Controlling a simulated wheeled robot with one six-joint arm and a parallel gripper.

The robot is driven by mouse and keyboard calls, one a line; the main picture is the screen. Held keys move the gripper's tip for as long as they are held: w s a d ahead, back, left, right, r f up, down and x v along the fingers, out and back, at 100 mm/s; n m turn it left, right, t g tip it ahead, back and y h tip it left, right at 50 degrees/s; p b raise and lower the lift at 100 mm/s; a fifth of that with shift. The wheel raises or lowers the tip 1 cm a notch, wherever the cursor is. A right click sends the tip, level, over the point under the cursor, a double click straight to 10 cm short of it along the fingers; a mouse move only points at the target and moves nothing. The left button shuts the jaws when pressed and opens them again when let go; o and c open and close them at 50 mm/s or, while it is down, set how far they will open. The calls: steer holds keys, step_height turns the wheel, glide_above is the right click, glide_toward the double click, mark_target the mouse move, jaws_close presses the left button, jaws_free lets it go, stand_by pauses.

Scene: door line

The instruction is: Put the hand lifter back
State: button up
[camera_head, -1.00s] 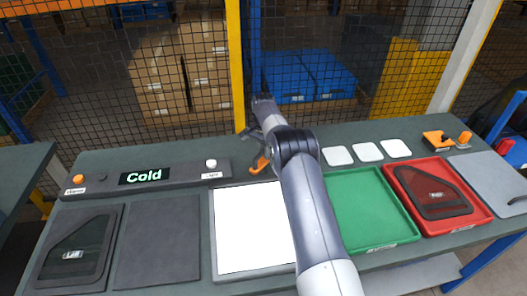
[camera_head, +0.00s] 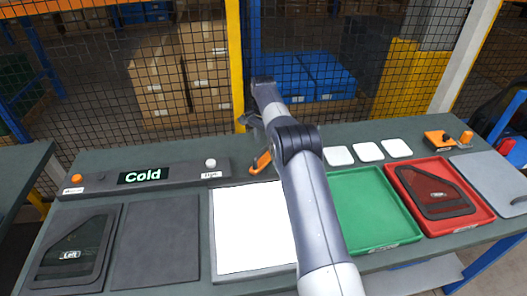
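A small orange tool, which looks like the hand lifter (camera_head: 262,162), is just behind the white panel, at the left side of my arm. I cannot tell for certain whether it rests on the bench, and part of it may be hidden by my arm. My gripper (camera_head: 252,122) is above and slightly behind it in the picture, with a visible gap between them. Its fingers are small, dark and partly hidden, so their opening is unclear. An orange block-like fixture (camera_head: 437,139) stands at the back right of the bench, with a smaller orange piece (camera_head: 465,138) beside it.
The white lit panel (camera_head: 250,232) lies in the middle. A green tray (camera_head: 372,212) is empty; a red tray (camera_head: 478,213) holds a dark window part. Another, marked Left (camera_head: 72,252), lies at left. A console (camera_head: 145,178) reads Cold. Mesh fencing (camera_head: 190,70) stands behind.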

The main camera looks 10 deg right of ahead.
step_height(320, 180, up, 6)
steer(key=shift+r, duration=0.2)
steer(key=shift+c, duration=0.2)
stand_by(2.3)
